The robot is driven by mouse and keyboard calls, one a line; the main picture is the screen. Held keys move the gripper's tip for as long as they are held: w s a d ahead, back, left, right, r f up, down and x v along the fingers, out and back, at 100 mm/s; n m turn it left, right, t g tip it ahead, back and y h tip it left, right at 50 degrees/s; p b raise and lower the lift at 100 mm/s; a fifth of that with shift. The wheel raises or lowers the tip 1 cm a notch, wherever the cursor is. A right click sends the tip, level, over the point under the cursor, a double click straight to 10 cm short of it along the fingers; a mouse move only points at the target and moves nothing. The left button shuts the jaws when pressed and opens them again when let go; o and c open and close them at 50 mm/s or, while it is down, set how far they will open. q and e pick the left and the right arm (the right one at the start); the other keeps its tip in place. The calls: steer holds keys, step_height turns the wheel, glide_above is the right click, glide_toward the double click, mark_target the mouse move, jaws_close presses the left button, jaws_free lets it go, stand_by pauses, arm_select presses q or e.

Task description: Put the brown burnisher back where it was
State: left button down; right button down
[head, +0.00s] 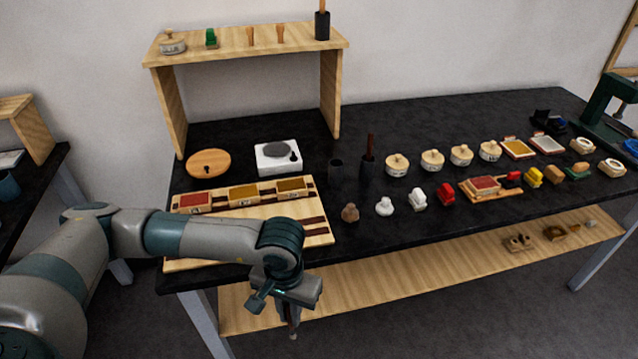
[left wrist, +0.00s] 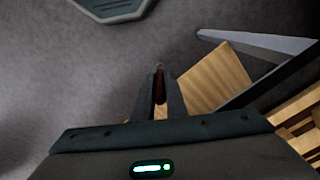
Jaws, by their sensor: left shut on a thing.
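My left gripper (head: 293,322) hangs in front of the table's near edge, low and pointing down, in the head view. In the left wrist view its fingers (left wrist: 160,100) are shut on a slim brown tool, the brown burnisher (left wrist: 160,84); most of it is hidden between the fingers. A dark cup-like holder (head: 336,168) stands on the table and looks empty. Beside it, to the right, another dark holder (head: 368,165) has a brown-handled tool upright in it. A third black holder (head: 322,27) with a brown-topped tool stands on the raised shelf. My right gripper is not in view.
A wooden board (head: 240,210) with several coloured blocks lies beneath my left arm. A round wooden disc (head: 208,163) and a white box (head: 278,158) stand behind it. Several pots, stamps and trays crowd the right side. A lower wooden shelf (head: 400,275) is under the table.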

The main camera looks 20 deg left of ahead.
arm_select(q)
steer(key=shift+s+a, duration=0.1)
steer(key=shift+a, duration=0.15)
steer(key=shift+d, duration=0.1)
